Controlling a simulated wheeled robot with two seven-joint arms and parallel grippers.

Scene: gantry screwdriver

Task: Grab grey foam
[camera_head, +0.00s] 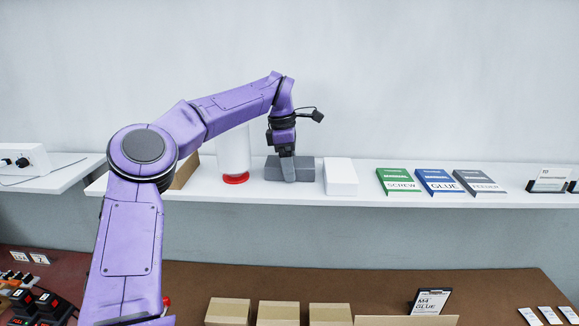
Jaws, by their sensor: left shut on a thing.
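The grey foam (306,170) is a dark grey block on the white shelf, between a white cylinder with a red base and a white block. My left gripper (288,176) points down at the foam's middle and is shut on it. My right gripper is not in view.
On the shelf (450,201) are the white cylinder (233,150), a white block (341,177), and green (398,181), blue (437,181) and grey (478,182) flat boxes. Cardboard boxes (284,313) stand on the brown table below. A white device (22,160) sits at far left.

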